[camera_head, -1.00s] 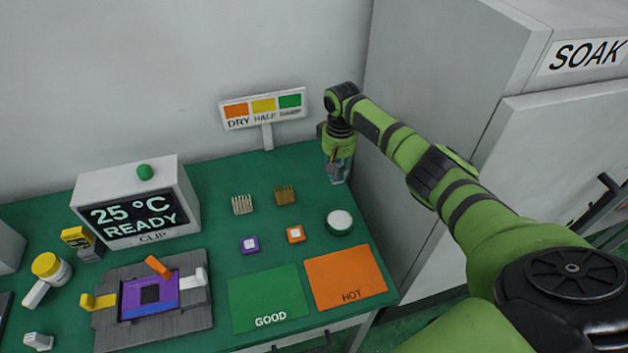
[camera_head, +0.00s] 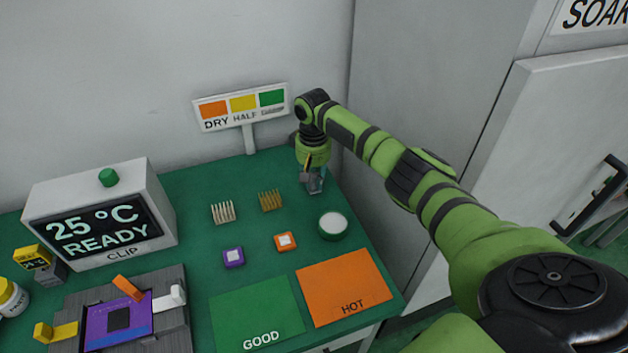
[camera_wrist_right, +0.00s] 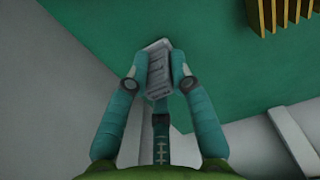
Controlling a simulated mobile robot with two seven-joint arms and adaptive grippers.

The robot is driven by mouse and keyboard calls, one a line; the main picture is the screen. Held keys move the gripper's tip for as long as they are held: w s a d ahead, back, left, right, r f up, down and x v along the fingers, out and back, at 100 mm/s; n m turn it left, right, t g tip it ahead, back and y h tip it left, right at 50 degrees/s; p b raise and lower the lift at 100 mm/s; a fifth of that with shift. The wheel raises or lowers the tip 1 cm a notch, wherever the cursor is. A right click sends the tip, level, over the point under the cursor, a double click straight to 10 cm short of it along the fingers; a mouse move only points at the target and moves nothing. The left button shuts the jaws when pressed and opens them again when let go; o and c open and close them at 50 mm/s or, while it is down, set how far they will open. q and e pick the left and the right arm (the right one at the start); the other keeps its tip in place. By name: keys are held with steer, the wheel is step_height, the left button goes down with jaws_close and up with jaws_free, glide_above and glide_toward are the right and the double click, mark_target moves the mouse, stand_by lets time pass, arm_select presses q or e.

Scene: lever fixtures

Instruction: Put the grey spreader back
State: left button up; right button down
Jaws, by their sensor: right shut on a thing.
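My right gripper (camera_head: 313,182) is over the far right part of the green table, right of the gold comb-like piece. It is shut on a small grey ridged piece, which looks like the grey spreader (camera_wrist_right: 157,64). In the right wrist view the spreader sits tilted between the two teal fingertips (camera_wrist_right: 158,70), above the green surface near the table edge. Whether it touches the surface I cannot tell. In the head view the gripper mostly hides it. My left gripper is in neither view.
A pale comb-like piece (camera_head: 223,212) and a gold one (camera_head: 270,200) stand left of the gripper. A round white-topped green tub (camera_head: 333,225) is in front. The DRY/HALF sign (camera_head: 243,105) stands behind. A grey cabinet (camera_head: 430,130) rises at the right.

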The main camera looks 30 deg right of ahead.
steer(key=shift+f, duration=0.2)
steer(key=c, duration=1.1)
jaws_free()
steer(key=shift+r, duration=0.1)
step_height(320, 180, up, 12)
steer(key=shift+r+b, duration=0.15)
steer(key=shift+b, duration=0.3)
